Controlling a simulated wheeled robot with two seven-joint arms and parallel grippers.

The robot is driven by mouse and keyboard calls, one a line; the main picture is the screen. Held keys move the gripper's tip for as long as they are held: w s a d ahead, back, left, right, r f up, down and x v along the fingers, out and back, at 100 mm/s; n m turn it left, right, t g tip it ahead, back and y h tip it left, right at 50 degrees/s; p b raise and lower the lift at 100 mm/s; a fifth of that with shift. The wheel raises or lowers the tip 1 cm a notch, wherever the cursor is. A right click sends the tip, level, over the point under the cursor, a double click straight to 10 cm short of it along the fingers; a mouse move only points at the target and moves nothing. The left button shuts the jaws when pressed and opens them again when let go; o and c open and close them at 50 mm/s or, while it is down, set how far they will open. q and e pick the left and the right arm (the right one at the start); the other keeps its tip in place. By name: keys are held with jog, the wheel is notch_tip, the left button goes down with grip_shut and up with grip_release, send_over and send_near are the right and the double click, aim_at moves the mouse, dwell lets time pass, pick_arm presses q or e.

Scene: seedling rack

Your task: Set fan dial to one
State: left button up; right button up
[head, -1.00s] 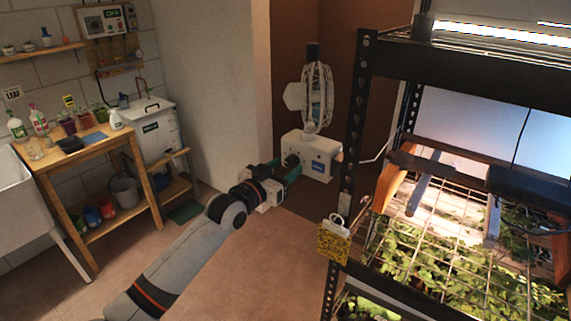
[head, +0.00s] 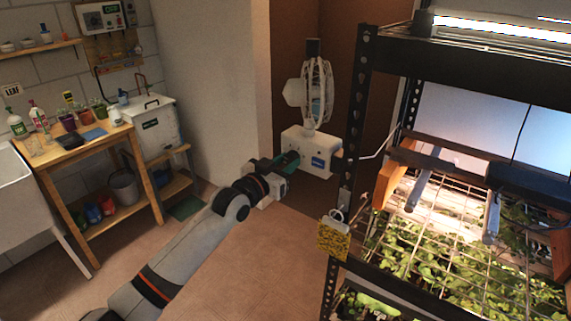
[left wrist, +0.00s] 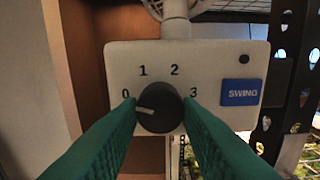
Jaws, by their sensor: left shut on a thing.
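The white fan (head: 318,92) stands in the brown corner, on a white box-shaped base (head: 320,158). In the left wrist view, the base's front panel (left wrist: 215,62) carries a black round dial (left wrist: 160,118) with marks 0, 1, 2 and 3 around its upper side. The dial's white pointer line points left, close to the 0 mark. My left gripper (head: 291,160) reaches the base front. In the left wrist view its green fingers (left wrist: 160,110) are shut on the dial, one on each side. My right gripper is not in view.
A blue SWING button (left wrist: 241,92) is right of the dial. The black rack (head: 352,130) with plant trays stands close right of the fan, with a yellow tag (head: 333,240) on its post. A wooden bench (head: 85,150) stands left. The floor between is clear.

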pick_arm(q)
jog(key=shift+f+m+b, duration=0.1)
jog(key=shift+m+b, duration=0.65)
jog(key=shift+m, duration=0.45)
jog(key=shift+m+b, duration=0.3)
jog(key=shift+m, duration=3.3)
jog(key=o, duration=1)
jog(key=shift+c, duration=0.2)
jog(key=shift+a, duration=0.1)
